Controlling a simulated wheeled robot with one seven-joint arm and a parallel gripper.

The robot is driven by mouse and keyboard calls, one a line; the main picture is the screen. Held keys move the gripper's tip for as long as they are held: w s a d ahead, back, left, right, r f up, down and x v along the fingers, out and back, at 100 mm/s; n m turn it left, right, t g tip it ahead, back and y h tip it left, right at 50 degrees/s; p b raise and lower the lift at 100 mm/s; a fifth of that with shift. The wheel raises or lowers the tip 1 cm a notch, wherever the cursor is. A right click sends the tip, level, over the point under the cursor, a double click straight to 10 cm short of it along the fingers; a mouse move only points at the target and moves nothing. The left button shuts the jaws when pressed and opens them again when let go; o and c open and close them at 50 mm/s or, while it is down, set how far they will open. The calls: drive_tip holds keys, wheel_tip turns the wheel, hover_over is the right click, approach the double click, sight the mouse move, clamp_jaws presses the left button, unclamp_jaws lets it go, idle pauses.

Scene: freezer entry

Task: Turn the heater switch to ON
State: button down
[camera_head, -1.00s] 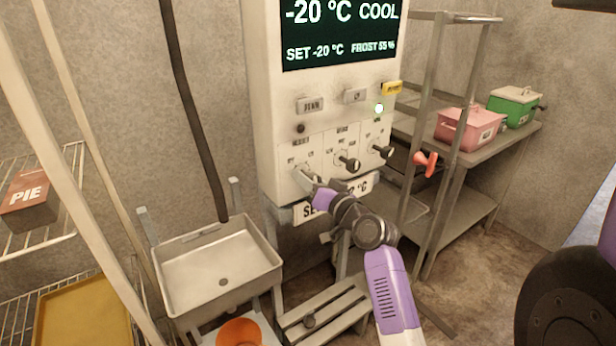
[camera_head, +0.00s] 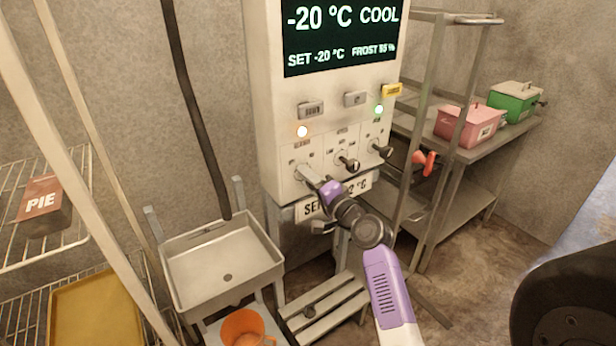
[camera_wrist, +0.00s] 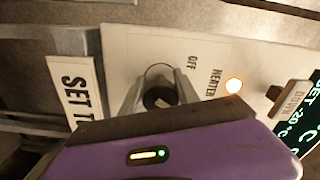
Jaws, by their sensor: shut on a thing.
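The heater switch (camera_wrist: 160,95) is a dark rotary knob on the white control panel (camera_head: 270,120), at the left of a row of knobs. In the wrist view, it sits under the labels HEATER and OFF. My gripper (camera_head: 310,178) is at this knob, and its two fingers (camera_wrist: 158,88) are shut around it. The fingers hide much of the knob in the head view, so its exact angle is hard to tell.
Two more black knobs (camera_head: 348,163) are to the right of the heater switch. A sign (camera_head: 312,208) hangs just below.

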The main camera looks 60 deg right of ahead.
drive_tip(key=shift+d+m, duration=0.1)
drive_tip(key=shift+m, duration=0.2)
drive_tip(key=c, duration=0.9)
unclamp_jaws()
drive_tip(key=shift+s, duration=0.1)
drive_tip(key=b+v, duration=0.1)
drive_tip(key=v, duration=0.6)
drive_tip(key=shift+s+a+b, duration=0.25)
drive_tip(key=shift+s+b, duration=0.05)
drive_tip(key=shift+b, duration=0.1)
